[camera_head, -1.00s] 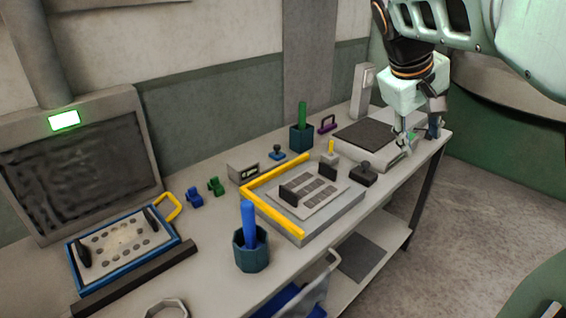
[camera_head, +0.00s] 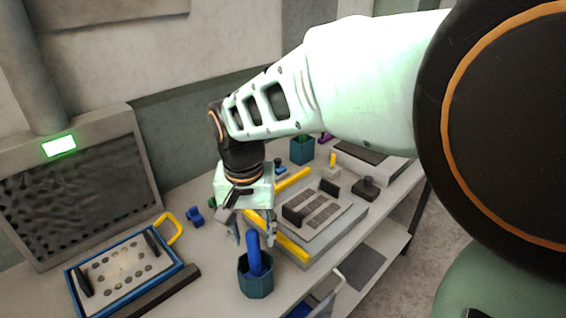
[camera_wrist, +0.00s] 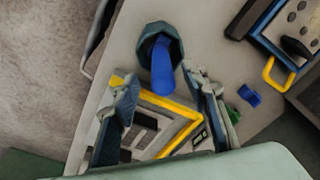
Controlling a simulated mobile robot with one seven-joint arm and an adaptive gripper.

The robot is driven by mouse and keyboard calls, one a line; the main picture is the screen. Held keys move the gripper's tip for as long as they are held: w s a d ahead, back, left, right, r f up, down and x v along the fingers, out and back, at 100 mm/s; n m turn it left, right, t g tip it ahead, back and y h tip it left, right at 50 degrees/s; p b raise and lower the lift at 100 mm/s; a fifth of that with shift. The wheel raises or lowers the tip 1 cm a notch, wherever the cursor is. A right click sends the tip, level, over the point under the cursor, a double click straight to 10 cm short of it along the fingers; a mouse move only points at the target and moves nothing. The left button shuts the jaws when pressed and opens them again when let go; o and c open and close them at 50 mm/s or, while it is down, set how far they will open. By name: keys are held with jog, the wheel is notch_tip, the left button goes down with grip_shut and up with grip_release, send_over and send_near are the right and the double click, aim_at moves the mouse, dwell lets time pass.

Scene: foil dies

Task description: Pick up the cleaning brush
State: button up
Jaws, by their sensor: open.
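A blue handle (camera_head: 254,258), which I take to be the cleaning brush, stands in a dark teal cup (camera_head: 256,284) near the front of the bench. Its lower end is hidden inside the cup. In the wrist view the blue handle (camera_wrist: 162,68) points up toward my camera, out of the cup (camera_wrist: 148,36). My gripper (camera_head: 254,235) is open, directed downward just above the handle. In the wrist view its fingers (camera_wrist: 160,82) are spread on either side of the handle, with gaps visible between them and it.
A grey block with a yellow angle frame (camera_head: 290,244) stands right of the cup. A blue-framed tray (camera_head: 178,272) with a yellow handle lies to the left. A second teal cup (camera_head: 302,149) with a green handle stands farther back. The bench's front edge is close to the cup.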

aim_at(253, 247)
jog(key=shift+w+a+f, duration=0.1)
jog(key=shift+w+f, duration=0.15)
jog(key=shift+f, duration=1.15)
jog(key=shift+w+f, duration=0.2)
jog(key=shift+f, duration=1.15)
jog(key=shift+c, duration=0.3)
grip_shut()
jog(key=shift+r, duration=0.1)
